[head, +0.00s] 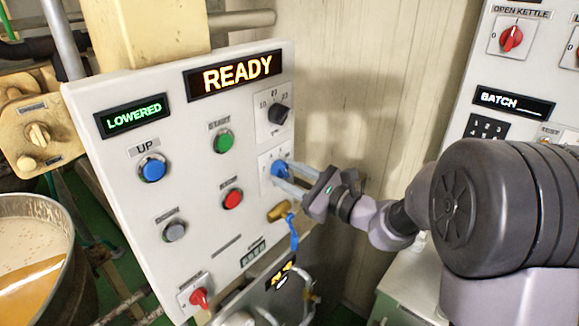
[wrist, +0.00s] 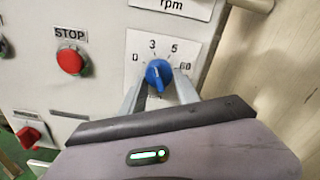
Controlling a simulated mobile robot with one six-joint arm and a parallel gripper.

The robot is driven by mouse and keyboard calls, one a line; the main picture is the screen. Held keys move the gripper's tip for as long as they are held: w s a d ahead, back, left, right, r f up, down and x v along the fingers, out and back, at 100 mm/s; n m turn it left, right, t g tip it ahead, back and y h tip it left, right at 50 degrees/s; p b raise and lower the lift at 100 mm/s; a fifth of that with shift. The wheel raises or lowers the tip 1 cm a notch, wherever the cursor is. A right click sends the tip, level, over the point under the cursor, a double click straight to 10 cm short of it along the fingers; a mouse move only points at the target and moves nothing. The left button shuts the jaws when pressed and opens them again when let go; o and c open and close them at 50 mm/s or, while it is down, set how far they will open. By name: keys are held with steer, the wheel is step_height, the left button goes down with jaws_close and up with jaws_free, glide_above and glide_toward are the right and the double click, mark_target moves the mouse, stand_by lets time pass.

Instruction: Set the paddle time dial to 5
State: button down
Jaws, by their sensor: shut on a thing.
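The paddle time dial is a blue knob (wrist: 158,72) on a white plate marked 0, 3, 5 and what looks like 60, set on a white control panel. In the head view the blue knob (head: 279,169) sits on the panel's right side, under the black rpm knob (head: 278,113). My gripper (wrist: 160,88) has one finger on each side of the blue knob and is shut on it. In the head view my gripper (head: 282,171) reaches it from the right. The knob's pointer is hard to read; its narrow end seems to face down.
A red STOP button (wrist: 71,61) is left of the dial. The panel also has a green button (head: 223,141), a blue UP button (head: 153,168) and a READY display (head: 236,74). A brass-coloured part (head: 279,211) with a blue strap is just below the dial. A kettle (head: 38,205) stands at left.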

steer(key=m+p, duration=0.4)
steer(key=m, duration=0.1)
steer(key=shift+s+a+r+p, duration=0.1)
steer(key=shift+s+r+p, duration=0.05)
steer(key=shift+p, duration=0.25)
steer(key=m+p, duration=0.3)
steer(key=shift+m, duration=0.3)
steer(key=shift+s+a+m, duration=0.1)
steer(key=shift+m, duration=0.2)
steer(key=c, duration=0.9)
jaws_free()
steer(key=v, duration=1.7)
steer(key=shift+s+p, duration=0.15)
steer(key=shift+p, duration=0.25)
